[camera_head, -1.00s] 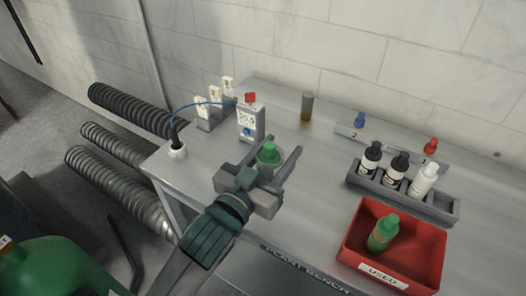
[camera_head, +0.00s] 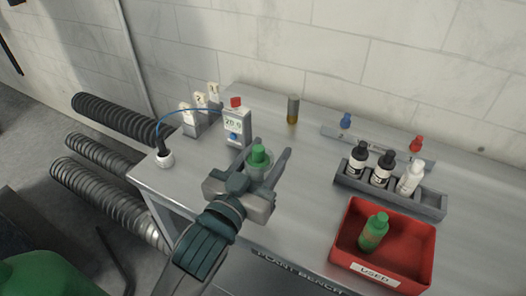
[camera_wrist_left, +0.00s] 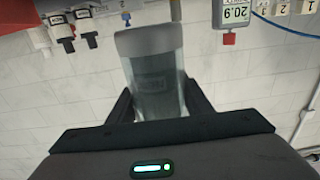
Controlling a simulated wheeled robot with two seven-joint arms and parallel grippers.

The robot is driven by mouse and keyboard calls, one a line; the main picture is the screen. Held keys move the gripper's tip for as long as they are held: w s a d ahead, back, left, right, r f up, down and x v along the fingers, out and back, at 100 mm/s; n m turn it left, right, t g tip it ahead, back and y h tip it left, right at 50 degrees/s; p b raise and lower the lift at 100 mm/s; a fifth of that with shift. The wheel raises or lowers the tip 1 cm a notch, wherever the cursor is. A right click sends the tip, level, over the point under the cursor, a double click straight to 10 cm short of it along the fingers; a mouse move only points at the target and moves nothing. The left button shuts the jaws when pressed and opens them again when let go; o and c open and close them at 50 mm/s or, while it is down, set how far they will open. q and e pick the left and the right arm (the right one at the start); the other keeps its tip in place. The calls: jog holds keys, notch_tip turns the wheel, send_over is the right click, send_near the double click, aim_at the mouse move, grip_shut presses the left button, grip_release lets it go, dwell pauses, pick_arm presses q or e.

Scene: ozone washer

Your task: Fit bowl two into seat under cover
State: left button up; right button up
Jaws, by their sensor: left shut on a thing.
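My left gripper (camera_head: 266,165) is shut on a clear, see-through bowl (camera_wrist_left: 155,75), which shows best between the fingers in the left wrist view. In the head view its pale rim surrounds a green-topped piece (camera_head: 258,154); I cannot tell whether that piece is part of the bowl. The gripper holds it over the bench, right in front of the grey meter (camera_head: 237,126) with a red top. No bowl number is readable. I cannot make out the seat or a cover for certain. My right gripper is not in view.
On the metal bench (camera_head: 300,190), a rack (camera_head: 392,197) holds several bottles, and a red bin (camera_head: 345,250) marked USED holds a green bottle (camera_head: 373,232). A grey strip (camera_head: 375,146) with blue and red knobs lies behind. A brown-based vial (camera_head: 293,110) stands near the wall.

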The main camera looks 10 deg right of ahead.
pick_arm(q)
jog(key=w+a+f+n+t+y, duration=0.1)
jog(key=a+f+n+y, duration=0.1)
jog(key=a, duration=0.7)
jog(key=w+a+f+n+t+y, duration=0.1)
jog(key=a+f+n+y, duration=0.1)
jog(key=a+y, duration=0.3)
jog(key=w+a+f+n+t+y, duration=0.1)
jog(key=a+f+n+y, duration=0.1)
jog(key=a, duration=1.2)
jog(key=shift+n+y, duration=0.5)
jog(key=shift+y, duration=0.2)
jog(key=shift+f, duration=0.15)
